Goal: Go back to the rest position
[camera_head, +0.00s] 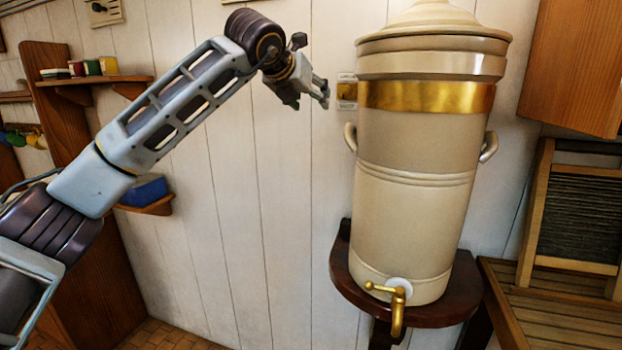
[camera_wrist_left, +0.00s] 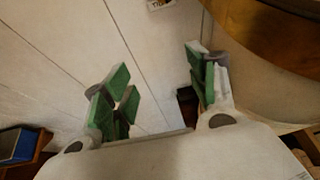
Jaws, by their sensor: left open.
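My left gripper (camera_head: 318,93) is raised in front of the white plank wall, left of a large cream water urn (camera_head: 410,220). In the left wrist view its two green-padded fingers (camera_wrist_left: 158,92) stand wide apart with nothing between them. The fingertips are near a small wall plate with a brass-coloured part (camera_head: 347,91); I cannot tell whether they touch it. The plate also shows at the top of the left wrist view (camera_wrist_left: 160,4). My right gripper is in neither view.
The urn has a brass tap (camera_head: 397,305) and stands on a dark wooden shelf (camera_head: 440,316). A wooden cabinet (camera_head: 575,65) hangs at the upper right, above a washboard (camera_head: 578,215). A blue box (camera_head: 143,190) sits on a low shelf at left.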

